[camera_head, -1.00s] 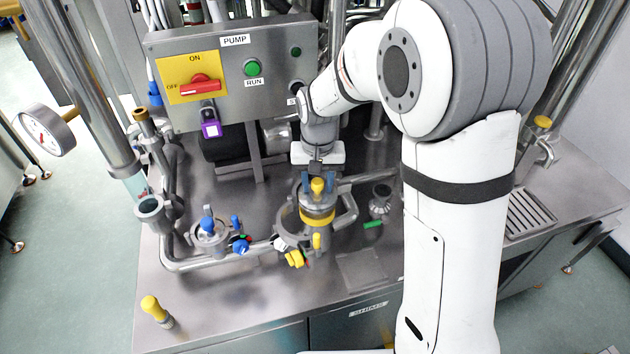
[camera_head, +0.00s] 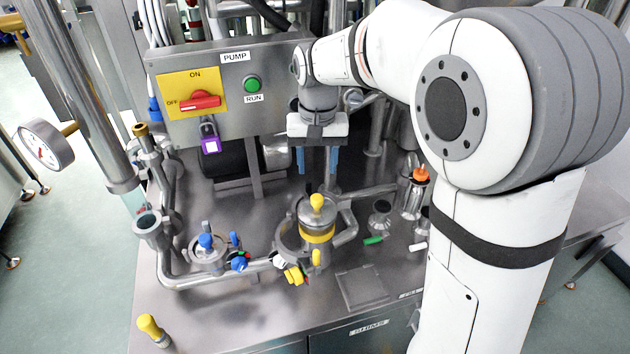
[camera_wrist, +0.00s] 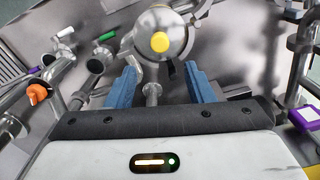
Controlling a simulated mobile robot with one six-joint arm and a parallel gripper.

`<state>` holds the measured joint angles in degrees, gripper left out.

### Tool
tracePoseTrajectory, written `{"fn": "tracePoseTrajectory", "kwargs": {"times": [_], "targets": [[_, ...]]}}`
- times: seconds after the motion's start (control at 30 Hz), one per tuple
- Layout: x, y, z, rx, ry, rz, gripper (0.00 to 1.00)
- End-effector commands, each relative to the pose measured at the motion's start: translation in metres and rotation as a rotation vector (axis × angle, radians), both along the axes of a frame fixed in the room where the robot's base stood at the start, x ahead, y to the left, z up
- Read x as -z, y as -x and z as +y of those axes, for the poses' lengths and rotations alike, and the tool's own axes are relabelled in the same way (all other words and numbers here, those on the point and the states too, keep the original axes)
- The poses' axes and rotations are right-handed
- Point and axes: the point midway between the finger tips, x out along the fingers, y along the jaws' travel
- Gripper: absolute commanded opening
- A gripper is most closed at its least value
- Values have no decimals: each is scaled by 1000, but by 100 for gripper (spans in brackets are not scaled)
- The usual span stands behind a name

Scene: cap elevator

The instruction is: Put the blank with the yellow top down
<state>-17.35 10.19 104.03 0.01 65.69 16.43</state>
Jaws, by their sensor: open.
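The blank with the yellow top (camera_head: 317,225) stands upright in the steel pipe fitting at the middle of the table. It has a round yellow knob, a steel body and a yellow band low down. My gripper (camera_head: 316,172) hangs above and behind it, with its two blue fingers apart and nothing between them. In the wrist view the yellow knob (camera_wrist: 160,42) shows beyond the open fingertips (camera_wrist: 160,72), clear of both. How deep the blank sits in the fitting cannot be told.
A blue-topped fitting (camera_head: 207,250) is to the left. An orange-topped cylinder (camera_head: 416,195) is to the right. The pump box (camera_head: 235,85) stands close behind on the left. The front middle tabletop is largely clear.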

Motion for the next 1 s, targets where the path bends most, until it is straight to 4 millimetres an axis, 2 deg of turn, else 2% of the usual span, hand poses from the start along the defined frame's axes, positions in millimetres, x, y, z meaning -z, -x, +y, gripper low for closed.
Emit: {"fn": "tracePoseTrajectory", "kwargs": {"times": [0.1, 0.3, 0.43, 0.57, 0.63, 0.8, 0.9, 1.0], "targets": [[-12, 0, 0, 0, 0, -1, 48], [-17, 2, -2, 0, -1, -2, 48], [-24, 17, -19, 4, -7, -26, 48], [-32, 54, -55, 10, -17, -82, 48], [-32, 79, -76, 13, -21, -118, 48], [-22, 140, -115, 17, -17, -201, 48], [-12, 169, -129, 18, -11, -240, 48], [-3, 188, -137, 18, -5, -266, 48]]}}
